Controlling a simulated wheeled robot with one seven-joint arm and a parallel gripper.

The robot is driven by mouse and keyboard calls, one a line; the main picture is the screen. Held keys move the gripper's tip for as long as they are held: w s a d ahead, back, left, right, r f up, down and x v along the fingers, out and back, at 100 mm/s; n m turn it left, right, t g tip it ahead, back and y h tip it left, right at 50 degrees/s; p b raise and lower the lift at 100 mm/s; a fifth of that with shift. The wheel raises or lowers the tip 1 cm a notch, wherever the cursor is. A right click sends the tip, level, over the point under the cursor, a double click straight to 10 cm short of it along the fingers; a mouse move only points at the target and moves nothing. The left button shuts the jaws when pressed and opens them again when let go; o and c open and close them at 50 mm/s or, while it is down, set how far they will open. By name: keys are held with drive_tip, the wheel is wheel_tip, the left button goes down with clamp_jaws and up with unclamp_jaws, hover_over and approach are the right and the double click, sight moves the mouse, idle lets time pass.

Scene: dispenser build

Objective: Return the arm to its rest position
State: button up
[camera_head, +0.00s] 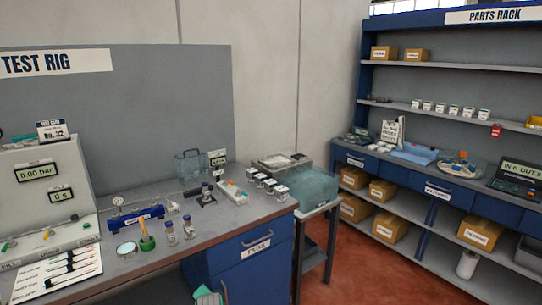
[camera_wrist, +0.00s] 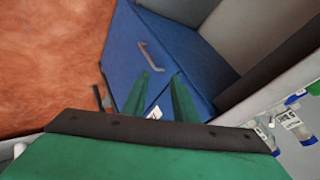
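My gripper (camera_wrist: 164,74) has two green fingers standing apart in the wrist view, with only the blue cabinet showing between them. It is open and empty. In the head view a green part of my gripper (camera_head: 207,296) shows at the bottom edge, low in front of the blue drawer cabinet (camera_head: 245,275). Most of my arm is outside the head view.
The test rig bench (camera_head: 215,232) carries small bottles (camera_head: 171,234), a blue fixture (camera_head: 138,218) and a row of small boxes (camera_head: 262,182). A side stand (camera_head: 318,208) is beside it. The parts rack (camera_head: 480,205) stands right. Red floor (camera_head: 370,275) between is clear.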

drive_tip(key=s+d+f+n+t, duration=0.1)
drive_tip(key=s+d+f, duration=0.4)
drive_tip(key=s+f, duration=0.15)
drive_tip(key=s+d+f+n+t, duration=0.1)
drive_tip(key=s+d+f, duration=0.4)
drive_tip(key=s, duration=0.3)
drive_tip(key=s+d+f+n+t+h, duration=0.1)
drive_tip(key=s+d, duration=0.2)
drive_tip(key=s, duration=0.6)
drive_tip(key=s+d+f+n, duration=0.1)
drive_tip(key=s+d, duration=0.3)
drive_tip(key=s, duration=0.5)
drive_tip(key=s+d+r+n+t, duration=0.1)
drive_tip(key=s+r, duration=0.3)
drive_tip(key=s, duration=0.4)
drive_tip(key=s+d+r+n+t, duration=0.15)
drive_tip(key=s+r, duration=0.25)
drive_tip(key=s, duration=0.4)
drive_tip(key=s+d+r+t+h, duration=0.1)
drive_tip(key=s+r, duration=0.9)
drive_tip(key=r, duration=0.3)
drive_tip(key=shift+s+d+r+n, duration=0.25)
drive_tip(key=shift+s+n, duration=0.15)
drive_tip(key=shift+n, duration=0.05)
